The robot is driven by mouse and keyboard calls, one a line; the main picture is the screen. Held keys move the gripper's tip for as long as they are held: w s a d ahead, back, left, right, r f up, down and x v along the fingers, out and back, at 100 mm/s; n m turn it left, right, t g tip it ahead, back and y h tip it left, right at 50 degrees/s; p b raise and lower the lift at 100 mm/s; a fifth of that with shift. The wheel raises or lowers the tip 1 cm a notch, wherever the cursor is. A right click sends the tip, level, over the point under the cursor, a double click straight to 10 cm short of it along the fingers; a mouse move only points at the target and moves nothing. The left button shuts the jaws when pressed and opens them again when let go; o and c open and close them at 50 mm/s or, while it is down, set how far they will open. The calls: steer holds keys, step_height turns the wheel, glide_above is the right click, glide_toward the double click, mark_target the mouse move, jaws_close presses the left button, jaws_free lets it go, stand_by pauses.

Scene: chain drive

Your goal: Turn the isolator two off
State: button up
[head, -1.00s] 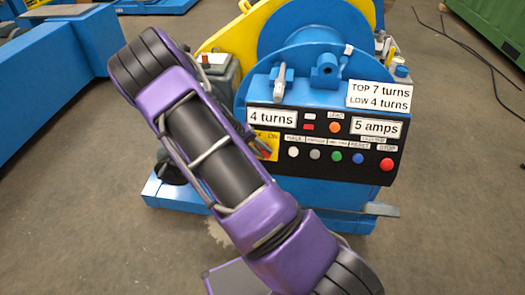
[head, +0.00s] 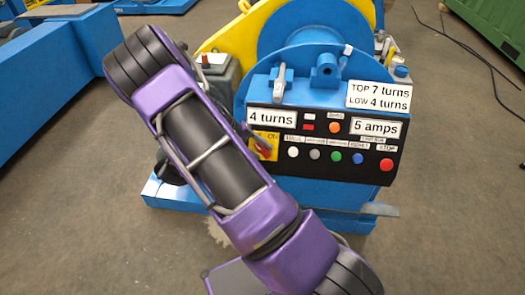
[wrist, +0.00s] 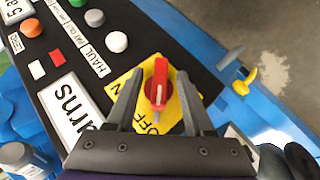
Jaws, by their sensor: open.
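The isolator is a red rotary handle (wrist: 158,84) on a yellow plate (wrist: 185,103) with OFF lettering. In the wrist view the handle lies between the fingers of my gripper (wrist: 158,79), which is open, with a visible gap on both sides. The white mark on the handle points down toward the OFF lettering. In the head view the handle (head: 263,146) slants from upper left to lower right. The yellow plate (head: 273,153) shows "ON" there; my arm hides its left part. My gripper is mostly hidden behind my arm. No number is readable on the isolator.
The black panel (head: 329,165) carries several buttons right of the isolator, including a red stop button (head: 387,165). A "4 turns" label (head: 272,118) sits just above. A yellow hook-like part (wrist: 245,82) lies on the blue base edge.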

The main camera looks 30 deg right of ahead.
steer(key=p+v, duration=0.2)
steer(key=v, duration=1.4)
steer(key=shift+a, duration=0.1)
